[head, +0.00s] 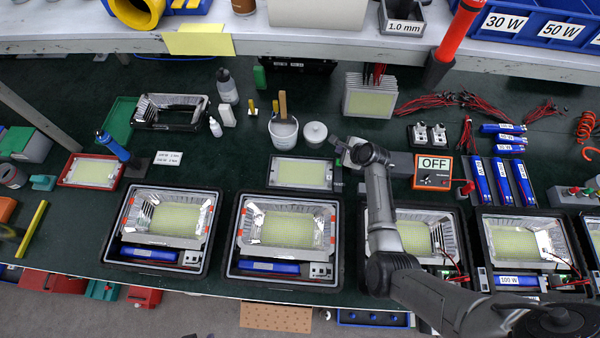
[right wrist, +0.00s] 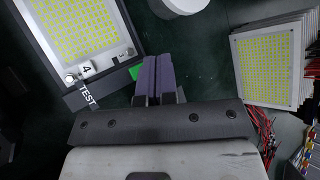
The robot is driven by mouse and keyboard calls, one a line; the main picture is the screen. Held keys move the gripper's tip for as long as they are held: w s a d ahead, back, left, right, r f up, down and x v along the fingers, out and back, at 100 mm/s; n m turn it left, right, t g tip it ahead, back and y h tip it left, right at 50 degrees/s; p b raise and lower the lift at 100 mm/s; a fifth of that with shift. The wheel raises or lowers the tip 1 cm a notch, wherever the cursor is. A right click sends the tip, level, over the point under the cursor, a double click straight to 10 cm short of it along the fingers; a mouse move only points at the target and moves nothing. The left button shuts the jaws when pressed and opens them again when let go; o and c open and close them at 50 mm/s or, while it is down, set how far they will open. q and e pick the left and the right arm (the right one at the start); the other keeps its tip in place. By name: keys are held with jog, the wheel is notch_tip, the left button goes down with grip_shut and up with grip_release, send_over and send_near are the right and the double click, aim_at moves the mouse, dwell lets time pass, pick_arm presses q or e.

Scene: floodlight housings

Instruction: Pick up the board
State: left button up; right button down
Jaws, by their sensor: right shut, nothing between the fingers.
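A board with a yellow grid (head: 300,173) lies flat on the dark test fixture at the middle of the bench. In the right wrist view this board (right wrist: 80,25) is at the upper left, beside a "TEST" label. More boards (head: 370,102) stand upright in a stack at the back; the front one (right wrist: 266,68) shows at the right of the wrist view. Another board (head: 92,171) lies in a red tray at the left. My right gripper (head: 341,147) is shut and empty, just right of the fixture's far corner and apart from the boards. My left gripper is not in view.
Several floodlight housings (head: 228,240) line the front edge. A box marked OFF (head: 433,163) is right of my gripper. A shelf (head: 240,42) overhangs the back.

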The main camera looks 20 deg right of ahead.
jog(key=c, duration=1.3)
grip_release()
